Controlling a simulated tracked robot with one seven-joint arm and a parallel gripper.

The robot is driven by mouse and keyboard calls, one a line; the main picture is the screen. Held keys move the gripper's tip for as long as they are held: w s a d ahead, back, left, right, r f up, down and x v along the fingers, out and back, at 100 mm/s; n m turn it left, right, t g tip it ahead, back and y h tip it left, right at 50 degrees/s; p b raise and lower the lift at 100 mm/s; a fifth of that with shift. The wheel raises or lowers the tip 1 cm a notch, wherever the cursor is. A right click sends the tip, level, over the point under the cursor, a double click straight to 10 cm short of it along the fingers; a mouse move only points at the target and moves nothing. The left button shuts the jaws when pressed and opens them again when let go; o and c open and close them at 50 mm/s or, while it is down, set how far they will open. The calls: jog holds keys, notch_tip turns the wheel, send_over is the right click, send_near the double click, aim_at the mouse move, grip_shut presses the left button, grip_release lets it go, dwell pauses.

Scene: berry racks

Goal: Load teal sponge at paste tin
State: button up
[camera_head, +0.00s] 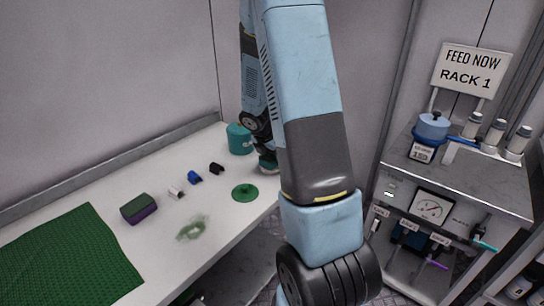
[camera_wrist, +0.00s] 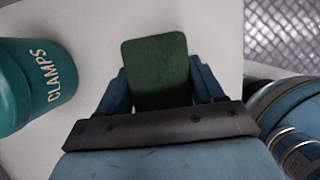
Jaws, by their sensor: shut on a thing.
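My gripper (camera_wrist: 160,92) is shut on a sponge (camera_wrist: 158,62) with a dark green top face in the wrist view. In the head view my arm hides most of the gripper; a teal-green bit of the held sponge (camera_head: 268,164) shows beside the arm, near the table's far right end. A flat round green thing with a darker centre (camera_head: 244,192), perhaps the paste tin or its lid, lies on the table just in front of the gripper. Another sponge (camera_head: 138,208), green above and purple below, lies on the table left of it.
A teal canister (camera_head: 240,139) marked CLAMPS stands left of my gripper, also in the wrist view (camera_wrist: 30,85). Blue (camera_head: 194,177), black (camera_head: 216,168) and white (camera_head: 175,192) small pieces, a green smear (camera_head: 192,228) and a green mat (camera_head: 70,260) are on the table. A rack (camera_head: 480,180) stands right.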

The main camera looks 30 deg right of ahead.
jog(key=shift+r, duration=3.5)
